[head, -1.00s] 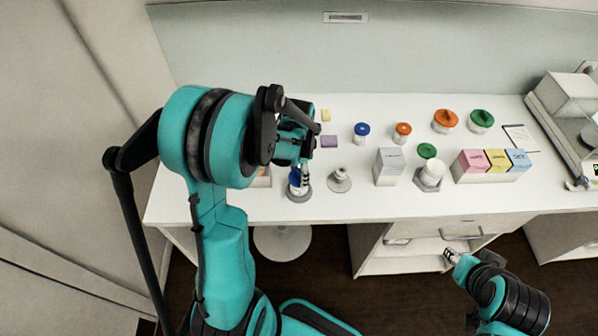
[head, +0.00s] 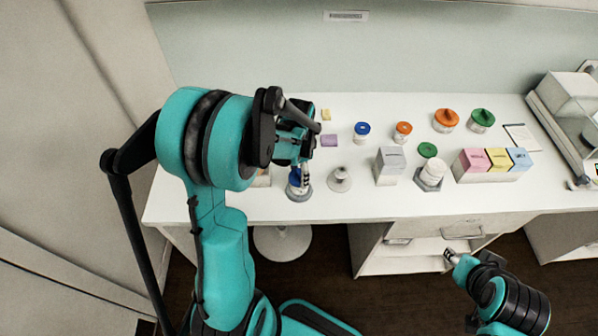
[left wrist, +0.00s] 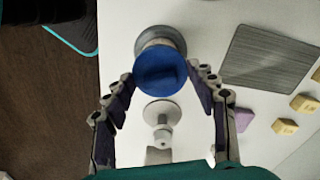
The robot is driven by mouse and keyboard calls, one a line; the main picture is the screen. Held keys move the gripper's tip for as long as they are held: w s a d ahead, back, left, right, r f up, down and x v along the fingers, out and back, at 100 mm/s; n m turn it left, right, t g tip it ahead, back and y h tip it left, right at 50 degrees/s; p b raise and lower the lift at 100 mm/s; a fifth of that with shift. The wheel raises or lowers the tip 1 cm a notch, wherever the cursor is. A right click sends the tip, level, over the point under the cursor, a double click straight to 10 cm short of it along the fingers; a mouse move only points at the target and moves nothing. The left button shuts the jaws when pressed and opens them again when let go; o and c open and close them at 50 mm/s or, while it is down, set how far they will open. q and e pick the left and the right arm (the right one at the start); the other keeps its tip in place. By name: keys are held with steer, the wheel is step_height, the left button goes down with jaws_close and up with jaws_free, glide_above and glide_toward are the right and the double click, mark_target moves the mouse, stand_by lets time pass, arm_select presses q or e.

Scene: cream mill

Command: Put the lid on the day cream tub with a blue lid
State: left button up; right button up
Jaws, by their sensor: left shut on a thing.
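The blue lid (head: 294,178) is between the fingertips of my left gripper (head: 302,177), which is shut on it. In the left wrist view the lid (left wrist: 160,74) is seen from above, with a fingertip at each side. The pale tub under the lid is mostly hidden; a grey round base (head: 299,195) shows around it near the front left of the table. I cannot tell whether the lid touches the tub. My right gripper (head: 449,256) is low in front of the drawers, away from the tub; its finger opening is unclear.
A grey stand (head: 340,180) is just right of the base. Behind are another blue-lidded jar (head: 361,131), orange-lidded jars and a purple block (head: 329,140). A white box (head: 390,168), a white tub (head: 431,175) and coloured boxes (head: 489,165) stand further right.

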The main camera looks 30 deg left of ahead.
arm_select(q)
steer(key=shift+f+b, duration=0.4)
steer(key=shift+b, duration=0.15)
stand_by(1.0)
steer(key=o, duration=1.4)
steer(key=shift+r, duration=0.15)
steer(key=shift+r+p, duration=2.5)
steer(key=shift+r, duration=0.9)
